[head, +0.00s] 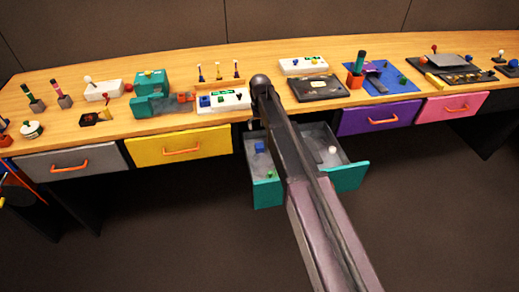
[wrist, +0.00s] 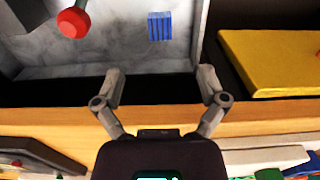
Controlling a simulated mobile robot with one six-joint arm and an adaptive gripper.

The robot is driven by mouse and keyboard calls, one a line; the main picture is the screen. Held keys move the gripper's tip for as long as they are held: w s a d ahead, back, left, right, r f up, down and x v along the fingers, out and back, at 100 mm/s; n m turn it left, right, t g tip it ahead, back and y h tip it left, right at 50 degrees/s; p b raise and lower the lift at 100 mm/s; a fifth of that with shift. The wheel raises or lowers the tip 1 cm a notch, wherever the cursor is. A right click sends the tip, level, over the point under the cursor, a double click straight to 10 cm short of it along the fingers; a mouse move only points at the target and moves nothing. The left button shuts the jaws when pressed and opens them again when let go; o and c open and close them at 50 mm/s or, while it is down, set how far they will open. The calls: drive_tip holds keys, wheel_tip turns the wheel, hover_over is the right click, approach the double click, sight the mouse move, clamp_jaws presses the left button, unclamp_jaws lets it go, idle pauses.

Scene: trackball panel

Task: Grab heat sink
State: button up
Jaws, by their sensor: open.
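The heat sink, a small blue finned block (wrist: 160,26), lies on the grey floor of the open drawer (wrist: 110,58). In the head view the blue block (head: 260,147) shows near the back left of that teal-fronted drawer (head: 268,193). My gripper (wrist: 162,78) is open and empty, its two fingers spread wide. In the wrist view its fingertips are near the drawer's edge, with the block beyond them and roughly centred between them. In the head view my arm hides the gripper and the middle of the drawer.
A red knob-shaped thing (wrist: 73,22) is in the drawer beside the block. A white piece (head: 332,150) and a green piece (head: 269,174) are also in it. The yellow drawer (head: 178,148) and purple drawer (head: 381,118) flank it, shut. The wooden worktop (head: 215,80) holds several devices.

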sight(260, 147)
drive_tip(key=shift+f+b, duration=3.8)
drive_tip(key=shift+f, duration=0.2)
drive_tip(key=shift+f, duration=0.2)
drive_tip(key=f+b, duration=0.3)
drive_tip(key=shift+w+a, duration=0.1)
drive_tip(key=shift+w, duration=0.2)
drive_tip(key=shift+f+b, duration=0.95)
drive_tip(key=shift+b, duration=0.15)
drive_tip(key=c, duration=1.2)
